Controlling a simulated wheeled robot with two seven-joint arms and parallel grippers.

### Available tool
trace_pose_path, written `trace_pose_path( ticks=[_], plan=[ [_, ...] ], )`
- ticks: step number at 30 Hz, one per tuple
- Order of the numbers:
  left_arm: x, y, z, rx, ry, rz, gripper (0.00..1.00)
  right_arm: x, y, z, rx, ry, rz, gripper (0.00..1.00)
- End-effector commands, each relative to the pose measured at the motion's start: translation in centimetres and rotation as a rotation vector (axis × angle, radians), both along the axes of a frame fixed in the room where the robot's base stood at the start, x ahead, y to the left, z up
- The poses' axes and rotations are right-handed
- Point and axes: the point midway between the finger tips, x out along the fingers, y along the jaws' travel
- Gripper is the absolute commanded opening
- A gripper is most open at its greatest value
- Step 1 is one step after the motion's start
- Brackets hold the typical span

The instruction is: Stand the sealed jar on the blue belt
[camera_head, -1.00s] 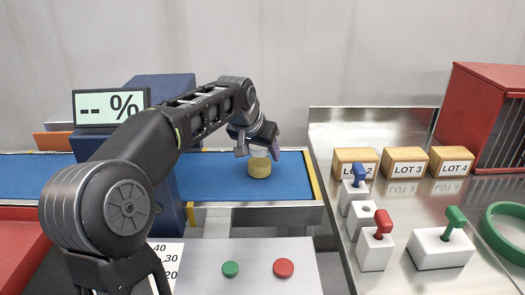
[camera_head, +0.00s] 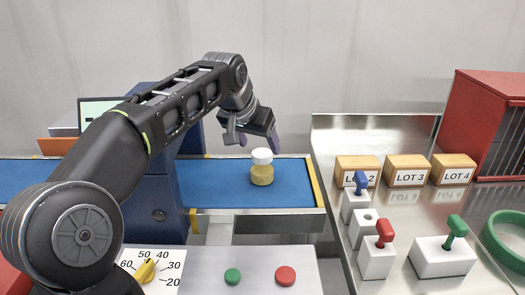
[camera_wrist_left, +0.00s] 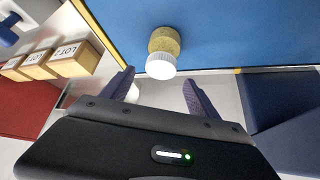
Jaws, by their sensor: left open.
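The sealed jar (camera_head: 262,172), yellow with a white lid, stands upright on the blue belt (camera_head: 225,190) near its right end. It also shows in the left wrist view (camera_wrist_left: 163,50), beyond the fingertips, with the blue belt (camera_wrist_left: 230,35) around it. My left gripper (camera_head: 257,139) is above and behind the jar in the head view, open and empty. In the left wrist view its two fingers (camera_wrist_left: 160,84) are spread apart, with the jar clear of them. My right gripper is not in view.
A steel table at right holds wooden lot blocks (camera_head: 407,170), white blocks with coloured levers (camera_head: 376,250), a green ring (camera_head: 505,240) and a red crate (camera_head: 490,125). A panel with green and red buttons (camera_head: 285,276) lies in front. A dark blue machine (camera_head: 150,205) straddles the belt.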

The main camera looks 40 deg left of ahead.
Motion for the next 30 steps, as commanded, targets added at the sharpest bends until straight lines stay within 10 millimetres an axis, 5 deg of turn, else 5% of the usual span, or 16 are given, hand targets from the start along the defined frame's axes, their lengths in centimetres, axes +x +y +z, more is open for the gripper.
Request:
trace_pose_path(
  ticks=[7,30],
  plan=[
    [-1.8,-0.3,2.9,0.001,-0.001,0.001,0.7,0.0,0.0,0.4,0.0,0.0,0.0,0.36],
    [-2.0,-0.4,3.1,0.001,0.001,0.001,0.7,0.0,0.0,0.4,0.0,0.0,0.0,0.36]
  ],
)
